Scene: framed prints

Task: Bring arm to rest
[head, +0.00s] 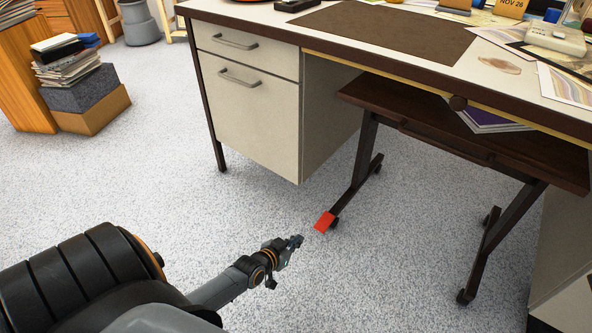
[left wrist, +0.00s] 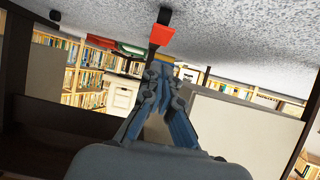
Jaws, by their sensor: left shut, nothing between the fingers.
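My left arm comes in from the lower left of the head view. Its gripper (head: 296,241) is low, in front of the desk's open knee space, with its fingers together and nothing between them. In the left wrist view the gripper (left wrist: 162,68) also shows with its fingertips closed together. A small red piece (head: 324,221) lies by a caster of the dark rolling stand, just past the fingertips in the head view. It also shows beyond the fingertips in the left wrist view (left wrist: 162,35). My right gripper is in neither view.
A desk (head: 270,30) with a drawer cabinet (head: 250,110) stands ahead. A dark rolling stand (head: 520,160) is under it. Boxes with stacked papers (head: 90,108) stand at the far left. The speckled carpet (head: 150,180) between is clear.

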